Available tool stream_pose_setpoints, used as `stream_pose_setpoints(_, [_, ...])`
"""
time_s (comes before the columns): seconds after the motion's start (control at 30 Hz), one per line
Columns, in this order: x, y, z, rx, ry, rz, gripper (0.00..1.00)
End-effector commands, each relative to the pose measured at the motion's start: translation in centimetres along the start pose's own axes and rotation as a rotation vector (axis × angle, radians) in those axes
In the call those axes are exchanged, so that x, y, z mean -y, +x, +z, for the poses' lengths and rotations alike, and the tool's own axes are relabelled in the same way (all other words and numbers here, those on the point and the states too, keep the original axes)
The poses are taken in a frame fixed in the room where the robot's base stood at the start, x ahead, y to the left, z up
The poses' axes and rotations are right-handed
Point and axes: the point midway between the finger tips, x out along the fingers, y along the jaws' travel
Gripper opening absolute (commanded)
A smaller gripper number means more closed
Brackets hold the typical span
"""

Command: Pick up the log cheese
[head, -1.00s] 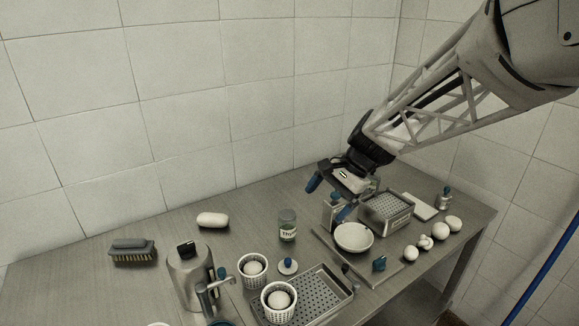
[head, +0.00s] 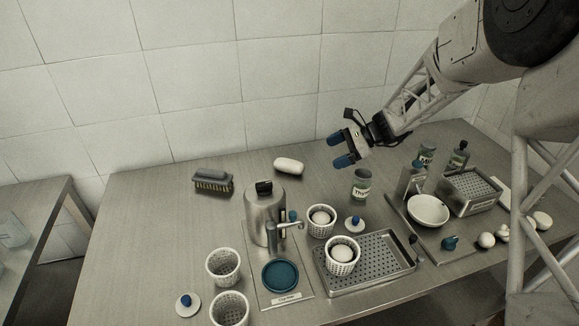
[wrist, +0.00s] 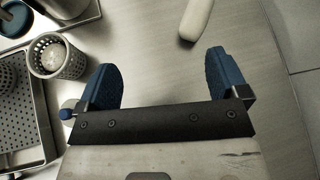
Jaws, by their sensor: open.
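The log cheese (head: 289,166) is a white, rounded log lying on the metal table near the back wall. It also shows at the top of the wrist view (wrist: 196,18), ahead of the fingers and to the right of centre. My gripper (head: 343,149) is open and empty, with blue fingertips, in the air to the right of the cheese in the head view. In the wrist view the two blue fingers (wrist: 171,78) are wide apart with only bare table between them. The cheese is not between them.
A brush (head: 213,182) lies left of the cheese. A metal dispenser (head: 264,215), a Thyme jar (head: 361,185) and perforated baskets (head: 223,266) stand nearer the front. One basket stands on a drain tray (head: 385,262). The table around the cheese is clear.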

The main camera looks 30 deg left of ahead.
Motion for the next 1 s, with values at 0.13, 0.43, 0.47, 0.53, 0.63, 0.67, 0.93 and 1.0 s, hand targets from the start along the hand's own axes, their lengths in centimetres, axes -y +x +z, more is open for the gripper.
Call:
stream_pose_setpoints(0.13, [2.6,3.4,-1.6,0.063,0.066,-0.003,0.92])
stream_pose_setpoints(0.43, [5.6,7.7,-3.4,0.145,0.153,-0.009,0.92])
stream_pose_setpoints(0.47, [5.7,7.9,-3.5,0.149,0.158,-0.009,0.92])
stream_pose_setpoints(0.53, [5.9,8.2,-3.6,0.154,0.164,-0.009,0.92])
stream_pose_setpoints(0.63, [6.0,8.3,-3.6,0.157,0.167,-0.009,0.92])
stream_pose_setpoints(0.67, [6.0,8.3,-3.6,0.157,0.167,-0.01,0.92])
stream_pose_setpoints(0.93, [6.0,8.4,-3.6,0.156,0.166,-0.009,0.92])
stream_pose_setpoints(1.0, [6.0,8.8,-3.6,0.156,0.166,-0.009,0.92])
